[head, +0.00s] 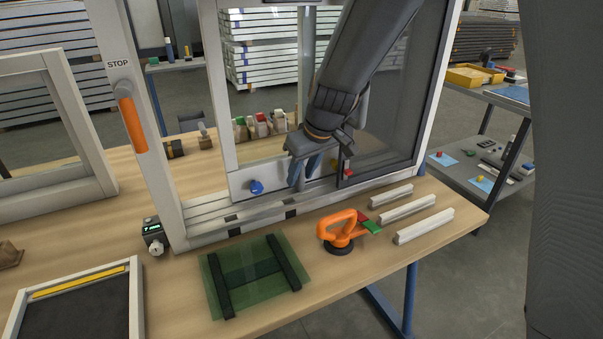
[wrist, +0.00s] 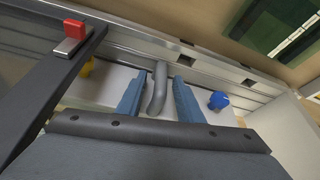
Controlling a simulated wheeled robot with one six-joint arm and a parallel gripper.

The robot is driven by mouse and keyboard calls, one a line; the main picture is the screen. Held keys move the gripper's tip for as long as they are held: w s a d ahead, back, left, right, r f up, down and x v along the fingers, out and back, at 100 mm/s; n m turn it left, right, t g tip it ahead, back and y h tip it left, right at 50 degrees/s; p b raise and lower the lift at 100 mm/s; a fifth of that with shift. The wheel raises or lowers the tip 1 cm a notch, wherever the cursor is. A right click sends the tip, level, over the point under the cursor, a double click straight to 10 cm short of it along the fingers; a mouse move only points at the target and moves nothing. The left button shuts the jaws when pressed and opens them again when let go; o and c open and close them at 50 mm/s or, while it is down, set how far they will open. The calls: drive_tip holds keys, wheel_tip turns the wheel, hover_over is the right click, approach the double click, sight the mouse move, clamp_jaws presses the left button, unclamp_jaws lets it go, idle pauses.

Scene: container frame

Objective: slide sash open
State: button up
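The white sash (head: 272,177) stands in the light window frame (head: 172,190), with a blue knob (head: 256,187) on its bottom rail; the knob also shows in the wrist view (wrist: 218,101). A grey bar handle (wrist: 157,88) stands on the sash rail. My gripper (wrist: 158,98) is open, with one blue finger on each side of the handle and a gap to both. In the head view my gripper (head: 303,170) is low at the sash rail and hides the handle. A dark-framed panel (head: 433,100) is at the right, with a red latch (head: 348,173).
A yellow knob (wrist: 86,67) is beside the dark panel frame. On the bench in front lie a green glass pane (head: 250,272), an orange suction lifter (head: 338,228) and light strips (head: 424,226). An orange bar (head: 132,124) under a STOP label is on the left jamb.

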drive_tip(key=shift+v, duration=3.9)
